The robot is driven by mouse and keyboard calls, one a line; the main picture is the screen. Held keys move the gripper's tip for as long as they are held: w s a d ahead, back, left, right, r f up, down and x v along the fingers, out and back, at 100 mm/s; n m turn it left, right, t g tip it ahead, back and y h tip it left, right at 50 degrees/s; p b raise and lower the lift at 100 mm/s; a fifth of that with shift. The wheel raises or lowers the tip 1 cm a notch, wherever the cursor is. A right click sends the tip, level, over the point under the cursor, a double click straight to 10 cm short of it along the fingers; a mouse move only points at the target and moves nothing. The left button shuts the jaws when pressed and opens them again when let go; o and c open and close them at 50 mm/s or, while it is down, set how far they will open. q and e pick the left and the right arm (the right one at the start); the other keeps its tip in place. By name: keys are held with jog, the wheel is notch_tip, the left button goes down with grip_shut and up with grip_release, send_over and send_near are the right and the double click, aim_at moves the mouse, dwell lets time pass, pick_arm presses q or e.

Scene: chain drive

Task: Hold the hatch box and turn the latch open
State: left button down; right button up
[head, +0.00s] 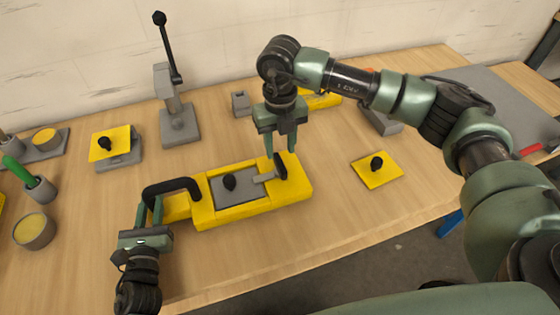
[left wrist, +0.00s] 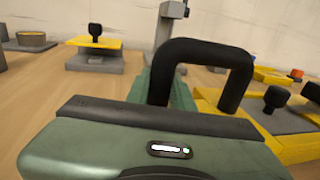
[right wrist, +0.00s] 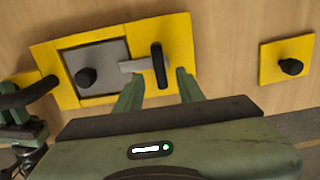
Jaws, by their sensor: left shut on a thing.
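The yellow hatch box (head: 285,195) lies on the wooden table, with a grey hatch lid and black knob (head: 230,182) in it. A black bridge handle (head: 172,188) rises at its left end. The latch has a black grip (head: 280,166) and a grey bar (head: 264,178) reaching left over the lid's edge; it also shows in the right wrist view (right wrist: 159,65). My left gripper (head: 150,207) is shut on the handle's left leg. My right gripper (head: 281,147) points down, open, just above the latch grip; in the right wrist view the grip appears between the fingertips, apparently untouched.
A yellow plate with a black knob (head: 377,168) lies right of the box. A grey lever stand (head: 179,125) and another yellow plate (head: 110,144) stand behind, left. A round cup (head: 34,231) and a green-handled tool (head: 18,170) are far left. The front table is clear.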

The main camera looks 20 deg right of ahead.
aim_at(280, 162)
notch_tip(280, 162, down, 6)
jog(key=shift+f, duration=0.15)
jog(key=shift+c, duration=0.4)
grip_shut()
dwell(1.2)
